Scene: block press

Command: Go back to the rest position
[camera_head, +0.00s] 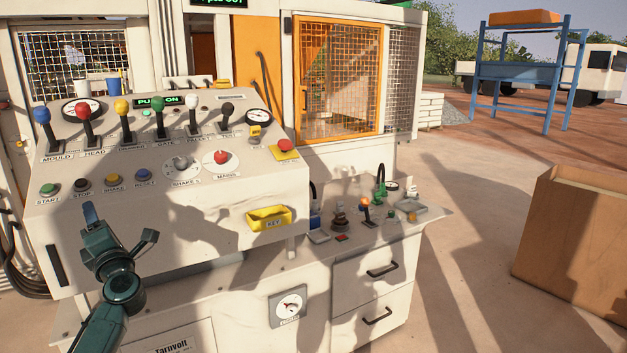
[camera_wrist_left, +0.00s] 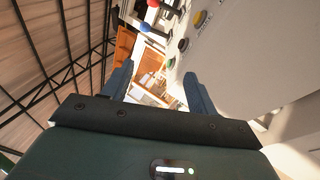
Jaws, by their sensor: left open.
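My left gripper (camera_head: 120,228) is in front of the lower left of the control panel (camera_head: 250,195), below the row of push buttons. Its two fingers are apart with nothing between them, and they also show spread in the left wrist view (camera_wrist_left: 157,85). It appears clear of the panel face, though the exact gap is hard to judge. My right gripper is not in view.
The panel carries several coloured levers, such as the red one (camera_head: 84,113), and a red stop button (camera_head: 285,146). A side counter (camera_head: 430,212) with small items stands right of it. A cardboard box (camera_head: 575,230) is at far right. Open floor lies between.

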